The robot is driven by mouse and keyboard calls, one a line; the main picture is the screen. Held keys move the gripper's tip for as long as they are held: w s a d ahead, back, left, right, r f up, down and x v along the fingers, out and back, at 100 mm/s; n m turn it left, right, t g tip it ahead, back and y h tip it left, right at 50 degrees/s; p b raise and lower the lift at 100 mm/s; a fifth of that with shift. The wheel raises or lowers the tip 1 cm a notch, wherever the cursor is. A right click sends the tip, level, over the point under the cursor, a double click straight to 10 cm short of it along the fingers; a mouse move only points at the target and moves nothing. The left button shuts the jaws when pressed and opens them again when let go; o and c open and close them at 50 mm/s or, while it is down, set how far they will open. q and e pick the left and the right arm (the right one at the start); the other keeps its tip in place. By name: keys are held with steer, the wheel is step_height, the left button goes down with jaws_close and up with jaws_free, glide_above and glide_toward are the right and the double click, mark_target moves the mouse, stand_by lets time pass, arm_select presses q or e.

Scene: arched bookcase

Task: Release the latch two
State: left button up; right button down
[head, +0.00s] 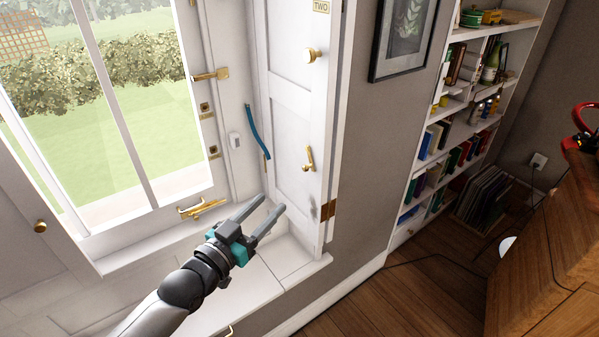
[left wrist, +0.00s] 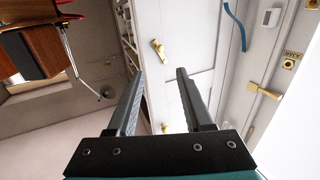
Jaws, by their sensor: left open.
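A white shutter panel (head: 290,110) carries a small label reading TWO (head: 321,6) at its top. A brass latch (head: 308,158) sits on this panel below a round brass knob (head: 313,55). My left gripper (head: 272,204) is open and empty, below and left of the latch, with its fingers toward the panel. In the left wrist view the brass latch (left wrist: 158,48) shows beyond and between the two fingertips (left wrist: 160,73), apart from them. My right gripper is not in view.
A window with brass fittings (head: 209,75) is at left, above a white sill (head: 140,250). A blue strap (head: 257,132) hangs beside the panel. A bookcase (head: 455,110) and wooden furniture (head: 550,230) stand at right.

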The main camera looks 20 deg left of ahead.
mark_target(304, 170)
arm_select(q)
steer(key=b+x, duration=0.1)
steer(key=x, duration=1.2)
steer(key=shift+w, duration=0.1)
jaws_close()
steer(key=shift+f, duration=0.1)
